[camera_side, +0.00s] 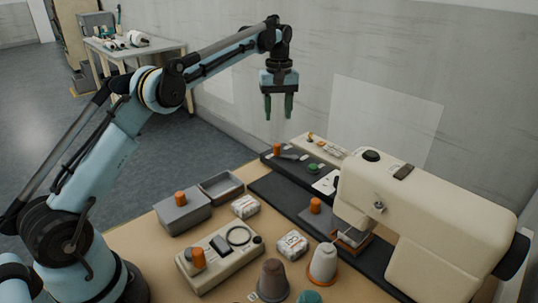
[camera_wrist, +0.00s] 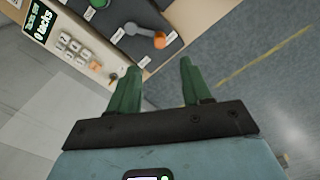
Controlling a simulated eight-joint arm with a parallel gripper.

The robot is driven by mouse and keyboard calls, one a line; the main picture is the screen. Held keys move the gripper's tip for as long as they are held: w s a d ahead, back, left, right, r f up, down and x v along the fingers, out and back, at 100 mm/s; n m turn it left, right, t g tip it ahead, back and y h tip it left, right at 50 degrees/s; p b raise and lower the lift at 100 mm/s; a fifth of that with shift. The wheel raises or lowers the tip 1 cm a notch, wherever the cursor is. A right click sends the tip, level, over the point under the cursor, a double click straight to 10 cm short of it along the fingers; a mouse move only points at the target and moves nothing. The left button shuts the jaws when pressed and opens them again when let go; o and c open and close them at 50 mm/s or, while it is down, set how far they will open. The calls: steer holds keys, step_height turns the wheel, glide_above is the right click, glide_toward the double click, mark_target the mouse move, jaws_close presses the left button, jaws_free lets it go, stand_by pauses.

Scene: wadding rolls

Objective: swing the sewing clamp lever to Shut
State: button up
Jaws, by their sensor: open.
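The likely clamp lever (camera_side: 287,156) is a grey arm with an orange knob (camera_side: 277,149), on the far end of the dark machine base. In the wrist view the lever (camera_wrist: 138,31) has its orange knob (camera_wrist: 159,40) toward the right. Small white labels surround it, too small to read. A green button (camera_side: 313,167) sits beside it, also in the wrist view (camera_wrist: 97,3). My gripper (camera_side: 278,114) is open and empty, pointing down high above that end. Its green fingers (camera_wrist: 160,67) show apart in the wrist view, touching nothing.
The cream sewing machine (camera_side: 430,215) stands at right. A beige button panel (camera_side: 318,145) lies behind the base; a display reading "0 tacks" (camera_wrist: 39,22) shows in the wrist view. A grey box (camera_side: 183,213), open tray (camera_side: 222,186), wadding rolls (camera_side: 292,244) and thread cones (camera_side: 322,263) occupy the bench.

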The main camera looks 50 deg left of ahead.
steer(key=shift+s+d+r+m+t, duration=1.3)
steer(key=shift+s+d+r+m, duration=1.2)
steer(key=shift+r, duration=1.55)
steer(key=s+d+f+m+t, duration=0.1)
steer(key=s+d+f+m, duration=0.1)
steer(key=s, duration=0.6)
steer(key=s+d+f+m+t, duration=0.2)
steer(key=s+d+f, duration=0.1)
steer(key=s, duration=0.5)
steer(key=shift+d+m, duration=0.4)
steer(key=shift+d, duration=0.15)
steer(key=s+d+f+m+t, duration=0.1)
steer(key=s+f, duration=0.3)
steer(key=shift+s+f+m+t, duration=0.2)
steer(key=shift+f+m+t, duration=0.1)
steer(key=shift+f, duration=0.1)
